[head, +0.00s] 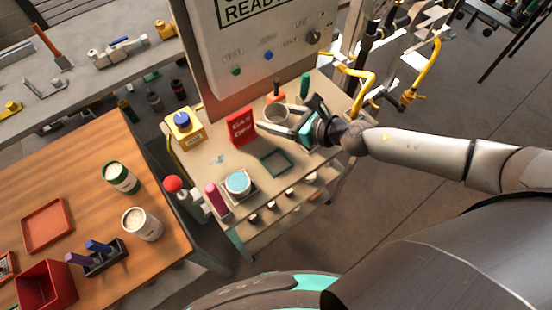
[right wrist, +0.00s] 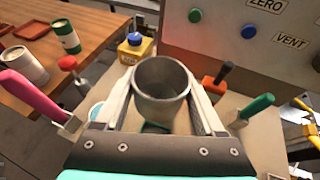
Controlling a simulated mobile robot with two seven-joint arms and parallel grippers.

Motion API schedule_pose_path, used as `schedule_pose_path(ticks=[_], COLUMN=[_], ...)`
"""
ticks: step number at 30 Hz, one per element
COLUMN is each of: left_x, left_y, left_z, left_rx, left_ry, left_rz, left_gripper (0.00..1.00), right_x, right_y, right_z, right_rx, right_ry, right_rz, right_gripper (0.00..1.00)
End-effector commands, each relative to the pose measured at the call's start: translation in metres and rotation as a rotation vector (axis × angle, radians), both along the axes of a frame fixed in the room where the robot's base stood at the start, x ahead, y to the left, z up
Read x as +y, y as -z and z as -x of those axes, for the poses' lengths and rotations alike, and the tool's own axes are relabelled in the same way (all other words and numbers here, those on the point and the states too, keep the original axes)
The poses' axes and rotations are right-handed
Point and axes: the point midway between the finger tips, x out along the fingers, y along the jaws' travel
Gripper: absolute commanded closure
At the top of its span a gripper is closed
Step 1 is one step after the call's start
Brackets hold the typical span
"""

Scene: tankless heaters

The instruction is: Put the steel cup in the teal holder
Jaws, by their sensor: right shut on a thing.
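The steel cup (head: 276,113) is a grey, open-topped cup. It is held upright between the fingers of my right gripper (head: 287,117), which is shut on it. In the right wrist view the cup (right wrist: 162,92) fills the middle between both fingers, and its empty inside shows. The teal holder (head: 288,171) is a low square frame on the cart top, nearer the front edge than the cup. In the right wrist view a small teal-green patch (right wrist: 153,128) shows below the cup, mostly hidden. My left gripper is not in view.
On the cart (head: 205,160) are a red sign block (head: 241,127), a yellow box with a blue knob (head: 184,129), a round blue-topped item (head: 238,183), a pink handle (head: 215,197) and a green handle (head: 305,84). A grey panel (head: 255,45) stands behind. A wooden table (head: 85,165) is left.

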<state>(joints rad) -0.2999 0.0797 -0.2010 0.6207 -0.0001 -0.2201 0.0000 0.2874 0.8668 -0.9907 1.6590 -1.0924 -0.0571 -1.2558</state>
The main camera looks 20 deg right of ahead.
Motion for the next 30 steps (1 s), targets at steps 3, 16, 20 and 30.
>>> schedule_pose_path(ticks=[3,16,20,30], left_x=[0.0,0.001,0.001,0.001], left_y=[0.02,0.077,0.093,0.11], left_z=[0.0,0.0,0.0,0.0], left_rx=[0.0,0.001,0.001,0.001], left_ry=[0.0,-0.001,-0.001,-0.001], left_rz=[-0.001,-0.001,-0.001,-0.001], left_gripper=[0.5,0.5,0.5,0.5], right_x=[0.0,0.001,0.001,0.0], right_y=[0.025,0.102,0.126,0.154], right_z=[0.001,0.0,0.0,0.0], right_rx=[0.001,0.001,0.001,-0.002], right_ry=[0.002,0.002,0.003,0.002], right_rz=[-0.002,-0.003,-0.003,-0.001], right_gripper=[0.94,0.94,0.94,0.94])
